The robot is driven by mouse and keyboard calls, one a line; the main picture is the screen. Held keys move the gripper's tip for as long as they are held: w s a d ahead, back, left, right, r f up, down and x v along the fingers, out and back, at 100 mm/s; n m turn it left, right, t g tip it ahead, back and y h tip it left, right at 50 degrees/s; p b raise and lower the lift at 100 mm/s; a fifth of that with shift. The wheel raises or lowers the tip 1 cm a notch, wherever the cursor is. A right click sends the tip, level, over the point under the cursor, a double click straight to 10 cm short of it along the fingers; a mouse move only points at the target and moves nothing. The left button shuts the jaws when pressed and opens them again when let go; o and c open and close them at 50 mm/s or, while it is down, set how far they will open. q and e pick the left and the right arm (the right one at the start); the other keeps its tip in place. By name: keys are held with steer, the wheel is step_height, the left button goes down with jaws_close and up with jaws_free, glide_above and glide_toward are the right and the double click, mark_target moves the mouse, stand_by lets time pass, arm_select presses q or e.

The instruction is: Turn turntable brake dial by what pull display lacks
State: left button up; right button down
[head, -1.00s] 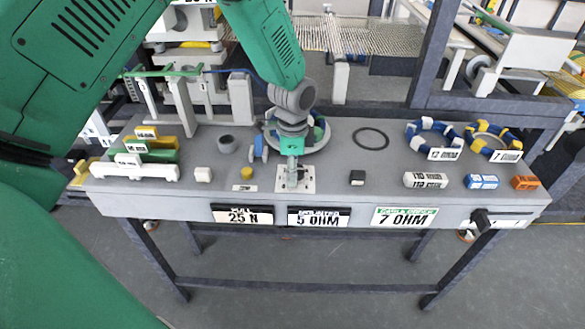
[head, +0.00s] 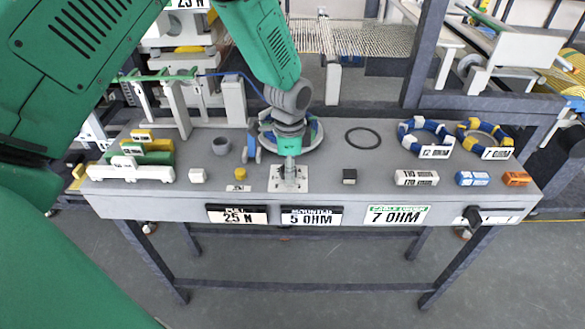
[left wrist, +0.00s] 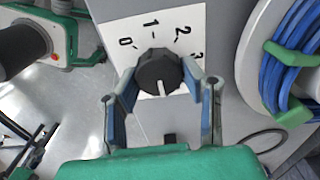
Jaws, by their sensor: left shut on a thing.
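The brake dial (left wrist: 158,70) is a black knob on a white plate (left wrist: 190,20) marked 0, 1, 2 and 3. A white mark on the knob points down in the left wrist view, towards my gripper. My left gripper (left wrist: 160,84) is shut on the dial, one finger on each side. In the head view this gripper (head: 289,174) points down over the plate (head: 277,186) and hides the dial. The pull display (head: 237,216) on the table's front reads 25 N. The turntable (head: 312,134) stands just behind, with blue cable on it. My right gripper is not in view.
Two more displays read 5 OHM (head: 311,217) and 7 OHM (head: 397,216). Small blocks (head: 416,178) and two cable coils (head: 423,137) lie at the right of the table. A black ring (head: 364,138) lies flat. Coloured blocks (head: 135,172) sit at the left.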

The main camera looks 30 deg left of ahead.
arm_select(q)
steer(key=shift+s+a+f+n+p, duration=0.15)
steer(key=shift+n+p, duration=0.25)
steer(key=shift+n, duration=0.2)
steer(key=shift+s+a+r+n+p, duration=0.1)
steer(key=shift+n+p, duration=0.25)
steer(key=shift+n, duration=0.25)
steer(key=n+p, duration=0.1)
steer(key=n, duration=0.1)
steer(key=shift+f+n, duration=0.1)
steer(key=shift+n, duration=0.3)
steer(key=n+p, duration=0.1)
steer(key=n, duration=0.2)
steer(key=shift+s+n+p, duration=0.1)
steer(key=shift+n+p, duration=0.2)
steer(key=shift+p, duration=0.1)
steer(key=n+p, duration=0.1)
steer(key=n, duration=0.2)
steer(key=shift+n, duration=0.3)
steer(key=n+p, duration=0.1)
steer(key=n, duration=0.2)
steer(key=shift+f+n, duration=0.1)
steer(key=shift+n, duration=0.2)
steer(key=n, duration=0.3)
steer(key=shift+n+p, duration=0.3)
steer(key=shift+p, duration=0.05)
steer(key=n, duration=0.3)
steer(key=shift+d+n+p, duration=0.1)
steer(key=shift+n+p, duration=0.2)
steer(key=shift+n, duration=1.8)
